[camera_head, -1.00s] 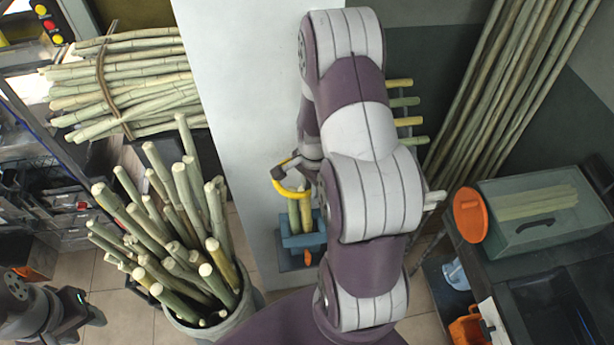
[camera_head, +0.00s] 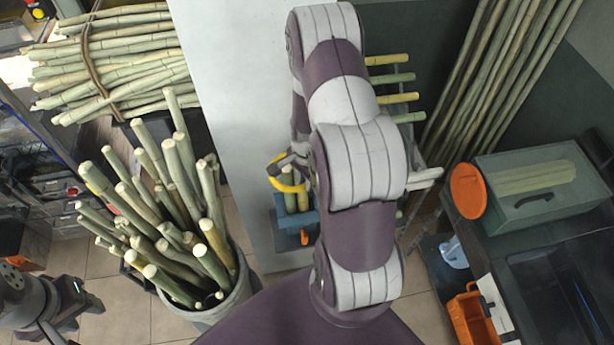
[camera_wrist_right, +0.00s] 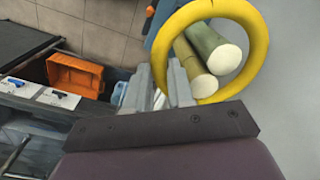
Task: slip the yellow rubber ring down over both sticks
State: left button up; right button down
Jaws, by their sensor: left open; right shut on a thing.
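The yellow rubber ring (camera_head: 287,187) is held by my right gripper (camera_wrist_right: 161,72), whose jaws are shut on its edge. Two short pale-green sticks (camera_head: 302,200) stand side by side in a blue holder (camera_head: 311,217). In the right wrist view both stick ends (camera_wrist_right: 229,58) show inside the outline of the ring (camera_wrist_right: 259,45). The ring is at the height of the stick tops; I cannot tell how far they pass through it. My right arm hides part of this area in the head view. My left gripper (camera_head: 92,302) is open and empty at the lower left, far from the ring.
A bin (camera_head: 240,300) full of upright canes stands left of the holder. A tied bundle of canes (camera_head: 110,60) lies behind it. At right are a green box (camera_head: 540,190), an orange disc (camera_head: 467,191) and an orange crate (camera_head: 468,318).

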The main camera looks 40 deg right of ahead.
jog(key=shift+d+f, duration=0.1)
jog(key=shift+f, duration=0.3)
jog(key=shift+s, duration=0.1)
dwell(0.3)
jog(key=shift+c, duration=2.4)
grip_release()
